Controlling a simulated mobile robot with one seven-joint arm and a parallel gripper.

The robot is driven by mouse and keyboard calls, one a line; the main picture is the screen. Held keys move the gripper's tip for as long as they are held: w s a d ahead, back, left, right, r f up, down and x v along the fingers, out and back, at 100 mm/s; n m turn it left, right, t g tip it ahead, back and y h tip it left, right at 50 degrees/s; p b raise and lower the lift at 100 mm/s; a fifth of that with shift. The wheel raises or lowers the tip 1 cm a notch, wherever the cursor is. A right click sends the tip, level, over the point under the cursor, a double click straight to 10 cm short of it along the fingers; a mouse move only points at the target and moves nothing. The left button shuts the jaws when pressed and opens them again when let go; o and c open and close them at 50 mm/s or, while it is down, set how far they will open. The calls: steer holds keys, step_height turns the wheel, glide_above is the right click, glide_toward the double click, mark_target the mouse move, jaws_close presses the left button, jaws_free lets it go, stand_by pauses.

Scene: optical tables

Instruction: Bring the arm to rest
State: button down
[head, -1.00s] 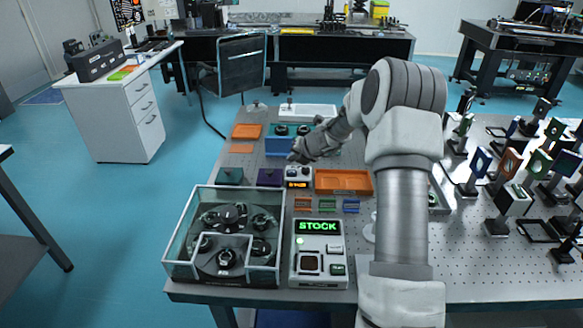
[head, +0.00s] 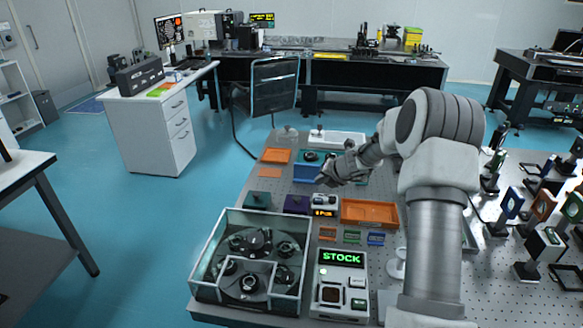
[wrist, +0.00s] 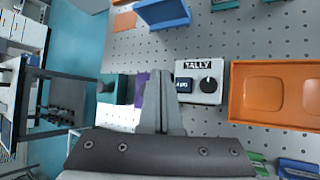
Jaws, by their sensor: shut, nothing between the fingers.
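My gripper (head: 326,178) is above the perforated optical table (head: 282,187), near its middle. It is shut and empty. In the wrist view the closed fingers (wrist: 160,90) point over the table, with the white tally box (wrist: 200,82) to their right and a purple block (wrist: 141,88) partly behind them. My arm reaches in from the right side of the head view and is bent at the elbow. The gripper appears apart from the things below it.
An orange tray (head: 369,212), a glass-walled carousel box (head: 246,262) and a STOCK device (head: 340,284) stand on the table. A blue bin (head: 307,173) is beyond the gripper. Several mounted optics (head: 511,203) crowd the right side. Open floor lies left.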

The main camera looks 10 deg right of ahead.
steer(key=s+a+r+n+g+y, duration=0.1)
steer(key=s+a+r+n, duration=0.65)
steer(key=r+n, duration=0.2)
steer(key=s+a+r+n+g, duration=0.1)
steer(key=s+a+r+n, duration=0.65)
steer(key=n, duration=0.35)
steer(key=s+r+n+g+h, duration=0.1)
steer(key=s+r+n+h, duration=0.2)
steer(key=s+n, duration=1.9)
steer(key=s+d, duration=0.1)
steer(key=s, duration=0.5)
steer(key=shift+s, duration=0.35)
steer(key=shift+r, duration=0.1)
